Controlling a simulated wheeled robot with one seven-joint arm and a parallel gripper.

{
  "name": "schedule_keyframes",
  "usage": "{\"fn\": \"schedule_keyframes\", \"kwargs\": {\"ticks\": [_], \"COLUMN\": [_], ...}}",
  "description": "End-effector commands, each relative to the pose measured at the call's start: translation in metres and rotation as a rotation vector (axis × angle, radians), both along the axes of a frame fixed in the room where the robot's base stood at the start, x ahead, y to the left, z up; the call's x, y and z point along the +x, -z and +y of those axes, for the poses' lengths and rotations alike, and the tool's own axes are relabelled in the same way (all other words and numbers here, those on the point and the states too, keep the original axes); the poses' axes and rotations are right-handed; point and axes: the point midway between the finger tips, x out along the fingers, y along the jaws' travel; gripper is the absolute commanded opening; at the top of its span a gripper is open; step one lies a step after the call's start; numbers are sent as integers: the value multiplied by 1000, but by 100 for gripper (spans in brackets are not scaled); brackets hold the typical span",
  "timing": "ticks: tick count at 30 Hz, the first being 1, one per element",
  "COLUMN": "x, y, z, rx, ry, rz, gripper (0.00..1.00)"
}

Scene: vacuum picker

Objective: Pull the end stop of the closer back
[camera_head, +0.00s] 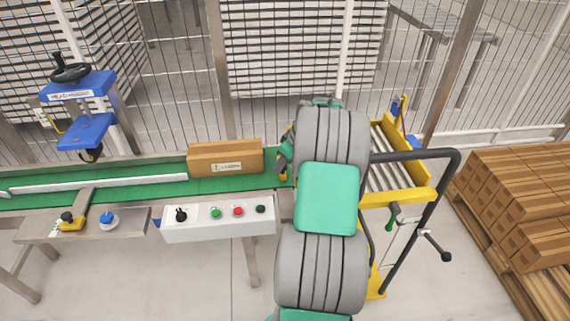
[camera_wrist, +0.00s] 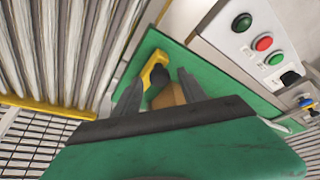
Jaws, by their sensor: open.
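A yellow bracket with a black knob, which looks like the end stop (camera_wrist: 153,62), stands at the end of the green belt in the wrist view. My gripper (camera_wrist: 161,78) is open, with its two dark fingers to either side of the black knob. I cannot tell whether they touch it. In the head view my arm hides most of the end stop and the fingertips. The closer, with blue parts and a black handwheel (camera_head: 71,68), stands over the green belt (camera_head: 150,192) at the left. A brown carton (camera_head: 225,160) lies on the belt, just left of my arm.
A white control box (camera_head: 218,217) with several buttons is on the belt's front side. A yellow-framed roller cart (camera_head: 405,195) with a black handle stands right of my arm. Stacked cartons (camera_head: 525,190) lie on a pallet at the far right. Wire fencing runs behind.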

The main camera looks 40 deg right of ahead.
Motion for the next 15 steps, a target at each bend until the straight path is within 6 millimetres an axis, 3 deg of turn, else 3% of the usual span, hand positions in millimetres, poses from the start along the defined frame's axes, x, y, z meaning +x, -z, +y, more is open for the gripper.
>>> {"fn": "schedule_keyframes", "kwargs": {"ticks": [8, 15], "x": [1, 1], "y": [4, 4], "z": [0, 0], "rx": [-1, -1], "ry": [1, 1], "rz": [1, 1], "gripper": [50, 31]}}
